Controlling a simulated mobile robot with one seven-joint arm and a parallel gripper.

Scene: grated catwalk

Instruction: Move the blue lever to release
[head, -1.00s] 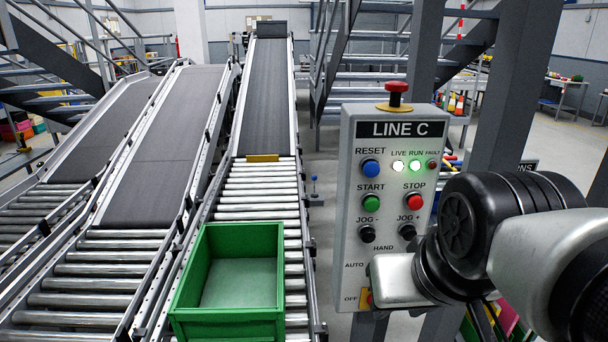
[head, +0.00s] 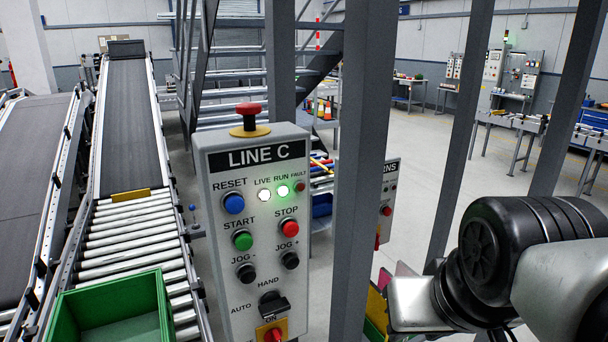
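A small blue-knobbed lever (head: 192,208) stands on a thin stem at the right side rail of the conveyor, just left of the LINE C panel. It is small in the picture, and any label or marked position is too small to read. My arm reaches in from the lower right, well to the right of the lever, with the panel and a grey post between them in the picture. My gripper's fingers do not show, so I cannot see whether they are open or shut.
The LINE C panel (head: 254,230) has a red mushroom button (head: 249,113) on top. A green bin (head: 118,300) sits on the conveyor's rollers, below a yellow plate (head: 130,195). A grey post (head: 361,170) stands right of the panel. Open floor lies farther right.

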